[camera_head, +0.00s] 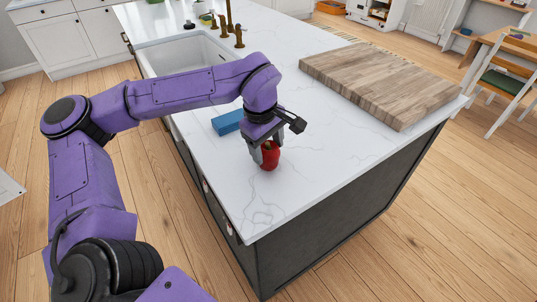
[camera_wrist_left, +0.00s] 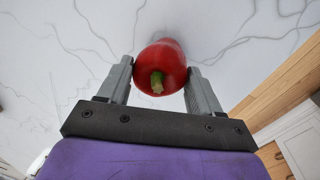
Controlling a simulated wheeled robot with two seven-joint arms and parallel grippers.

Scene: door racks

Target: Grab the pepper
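A red pepper (camera_head: 270,156) with a green stem is on the white marble counter near its front edge, in the head view. In the left wrist view the pepper (camera_wrist_left: 161,66) lies between the fingertips, its stem toward the camera. My left gripper (camera_head: 267,153) points down at the pepper with a finger on either side of it. In the wrist view the left gripper (camera_wrist_left: 160,75) has its fingers spread about as wide as the pepper. They are very near its sides, and I cannot tell whether they touch it. My right gripper is not in view.
A blue block (camera_head: 227,122) lies on the counter just behind and left of the gripper. A large wooden cutting board (camera_head: 380,82) lies to the right. A sink (camera_head: 182,54) and brass tap (camera_head: 230,25) are farther back. The counter right of the pepper is clear.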

